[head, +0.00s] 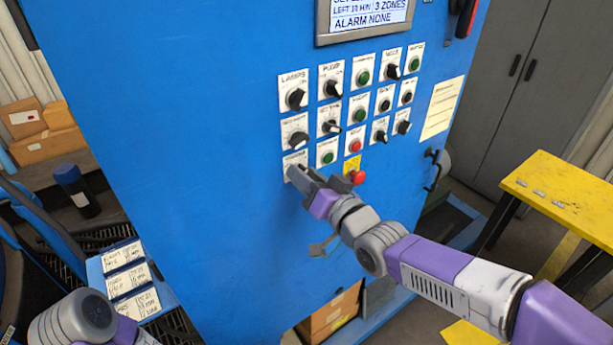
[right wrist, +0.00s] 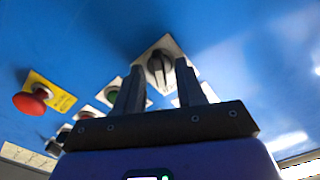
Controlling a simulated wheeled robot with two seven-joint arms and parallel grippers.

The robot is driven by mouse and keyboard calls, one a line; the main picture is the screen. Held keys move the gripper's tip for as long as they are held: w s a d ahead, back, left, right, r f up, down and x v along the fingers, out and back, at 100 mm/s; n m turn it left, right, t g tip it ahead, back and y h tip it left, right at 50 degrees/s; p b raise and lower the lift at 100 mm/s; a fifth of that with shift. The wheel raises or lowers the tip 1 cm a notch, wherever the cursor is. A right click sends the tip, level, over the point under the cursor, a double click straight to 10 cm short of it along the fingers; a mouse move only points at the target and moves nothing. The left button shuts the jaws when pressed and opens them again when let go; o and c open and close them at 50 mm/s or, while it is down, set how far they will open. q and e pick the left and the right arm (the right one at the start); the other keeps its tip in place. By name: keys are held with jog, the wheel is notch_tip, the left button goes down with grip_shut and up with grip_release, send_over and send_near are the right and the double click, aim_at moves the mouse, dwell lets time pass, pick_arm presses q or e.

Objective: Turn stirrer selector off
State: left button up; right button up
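A black selector knob (right wrist: 158,66) on a white plate shows in the right wrist view, between the fingertips. In the head view its plate (head: 291,158) is the leftmost of the third row; its label is too small to read and my gripper hides the knob. My right gripper (head: 300,174) is at this plate, and in the right wrist view its two fingers (right wrist: 160,72) are apart, one on each side of the knob. I cannot tell whether they touch it. The knob's handle looks close to upright in that view. My left gripper is out of view.
A red mushroom button (head: 357,177) on a yellow plate sticks out just right of my right gripper. A green button (head: 328,158) is close by. More selectors and buttons fill the blue panel (head: 200,120) above. A yellow table (head: 565,195) stands at the right.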

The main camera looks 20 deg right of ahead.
grip_shut()
dwell(0.3)
jog(key=shift+a+n+b, duration=0.2)
jog(key=shift+n+b, duration=5.15)
jog(key=shift+n, duration=0.55)
